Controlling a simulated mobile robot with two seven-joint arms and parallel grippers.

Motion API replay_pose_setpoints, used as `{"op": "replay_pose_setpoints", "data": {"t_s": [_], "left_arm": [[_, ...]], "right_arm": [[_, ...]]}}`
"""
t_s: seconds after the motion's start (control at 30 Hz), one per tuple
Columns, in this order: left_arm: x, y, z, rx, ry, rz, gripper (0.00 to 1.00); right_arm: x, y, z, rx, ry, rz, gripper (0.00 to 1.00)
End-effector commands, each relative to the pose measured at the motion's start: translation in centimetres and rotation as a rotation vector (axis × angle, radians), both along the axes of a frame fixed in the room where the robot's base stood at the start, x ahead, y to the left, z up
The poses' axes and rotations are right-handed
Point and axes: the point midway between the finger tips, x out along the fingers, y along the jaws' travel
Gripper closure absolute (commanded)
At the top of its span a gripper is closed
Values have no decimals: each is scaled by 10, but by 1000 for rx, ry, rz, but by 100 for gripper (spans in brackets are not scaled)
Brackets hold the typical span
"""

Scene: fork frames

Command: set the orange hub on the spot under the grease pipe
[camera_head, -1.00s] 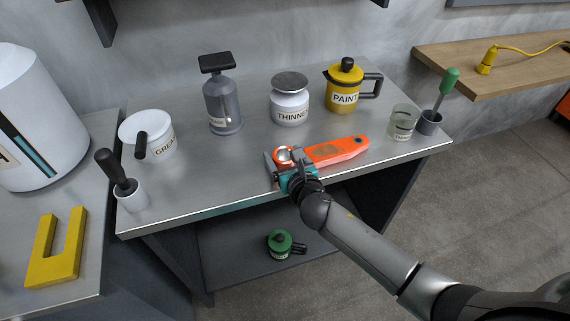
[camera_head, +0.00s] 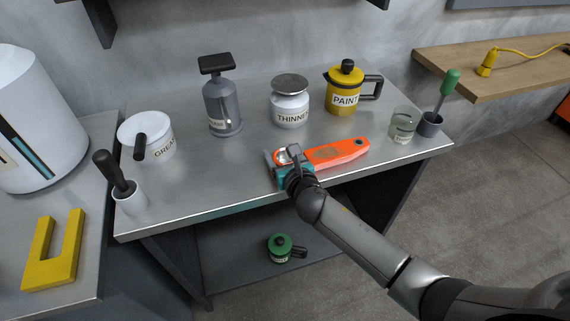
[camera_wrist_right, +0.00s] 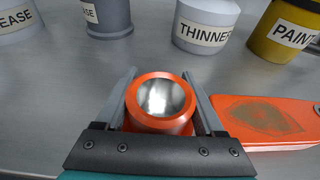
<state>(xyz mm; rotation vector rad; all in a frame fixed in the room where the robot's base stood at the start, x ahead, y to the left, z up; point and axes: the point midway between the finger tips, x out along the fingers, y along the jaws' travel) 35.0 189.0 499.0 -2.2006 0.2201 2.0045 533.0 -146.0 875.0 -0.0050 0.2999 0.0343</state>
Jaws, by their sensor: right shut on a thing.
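The orange hub (camera_wrist_right: 160,104), a round ring with a shiny metal middle, sits between the two grey fingers of my right gripper (camera_wrist_right: 161,95). In the head view my right gripper (camera_head: 282,162) is shut on it over the front middle of the metal table, largely hiding it. I cannot tell if the hub touches the table. A grey pump bottle (camera_head: 222,105) with a black top and a partly readable label ending in "ASE" stands behind and left of the hub. It also shows in the wrist view (camera_wrist_right: 105,17). My left gripper is not in view.
A flat orange piece (camera_head: 352,147) with a brown patch lies right of the hub; whether they join is unclear. The thinner jar (camera_head: 290,105), yellow paint pot (camera_head: 343,92) and white grease pot (camera_head: 160,140) stand behind. Bare tabletop (camera_head: 215,170) lies left of my gripper.

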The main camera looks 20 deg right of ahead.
Motion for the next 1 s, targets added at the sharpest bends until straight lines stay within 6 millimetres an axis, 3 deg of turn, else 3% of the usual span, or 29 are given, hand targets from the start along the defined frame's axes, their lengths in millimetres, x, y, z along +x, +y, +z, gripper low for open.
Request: {"op": "replay_pose_setpoints", "data": {"t_s": [0.13,0.57,0.77,1.0], "left_arm": [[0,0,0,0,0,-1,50],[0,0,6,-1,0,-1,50],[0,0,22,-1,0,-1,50],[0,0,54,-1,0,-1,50]], "right_arm": [[0,0,-1,0,1,0,92],[0,-1,10,-1,-1,-1,92],[0,-1,38,-2,-3,1,92],[1,-1,103,-2,-7,2,92]]}}
